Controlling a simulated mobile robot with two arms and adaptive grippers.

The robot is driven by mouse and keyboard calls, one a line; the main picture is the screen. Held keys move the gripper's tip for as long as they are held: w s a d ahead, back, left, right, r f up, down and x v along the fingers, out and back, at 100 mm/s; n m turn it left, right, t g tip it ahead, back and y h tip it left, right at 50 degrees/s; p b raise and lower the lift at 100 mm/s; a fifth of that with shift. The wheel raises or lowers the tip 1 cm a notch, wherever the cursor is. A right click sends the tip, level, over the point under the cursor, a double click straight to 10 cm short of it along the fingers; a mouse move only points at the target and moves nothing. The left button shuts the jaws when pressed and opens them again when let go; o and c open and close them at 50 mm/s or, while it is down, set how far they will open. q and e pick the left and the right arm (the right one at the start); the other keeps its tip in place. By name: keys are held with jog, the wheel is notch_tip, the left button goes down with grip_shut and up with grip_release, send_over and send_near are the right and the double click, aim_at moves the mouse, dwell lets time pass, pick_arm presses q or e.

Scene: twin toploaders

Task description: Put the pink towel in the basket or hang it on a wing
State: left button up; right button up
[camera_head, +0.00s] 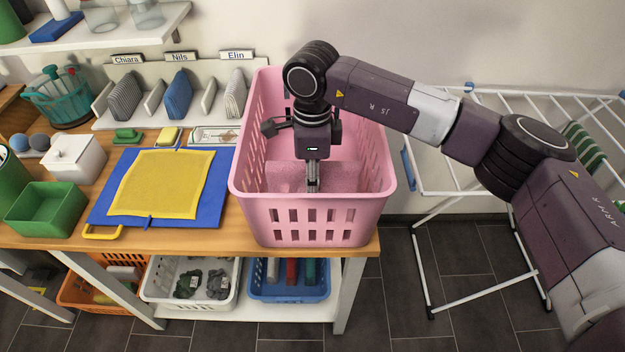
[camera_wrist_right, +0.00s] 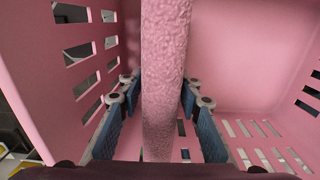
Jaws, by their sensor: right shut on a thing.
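The pink towel (camera_head: 345,177) is a textured pink cloth inside the pink basket (camera_head: 312,238), which stands on the right end of the wooden table. My right gripper (camera_head: 312,183) points down into the basket and is shut on the towel. In the right wrist view the towel (camera_wrist_right: 162,75) runs as a thick strip between the two blue finger pads of the gripper (camera_wrist_right: 160,120), with the basket's slotted walls (camera_wrist_right: 250,55) around it. Whether the towel rests on the basket floor is hidden. The drying rack with white wings (camera_head: 450,180) stands right of the table. My left gripper is out of view.
A yellow cloth (camera_head: 160,182) lies on a blue mat (camera_head: 100,215) left of the basket. A rack with folded cloths (camera_head: 178,95) stands behind. A green box (camera_head: 45,208) and a white box (camera_head: 75,158) are at left. Bins sit on the lower shelf.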

jog(key=o, duration=0.9)
jog(key=shift+f, duration=0.15)
jog(key=shift+c, duration=0.2)
jog(key=o, duration=0.5)
jog(key=shift+c, duration=0.2)
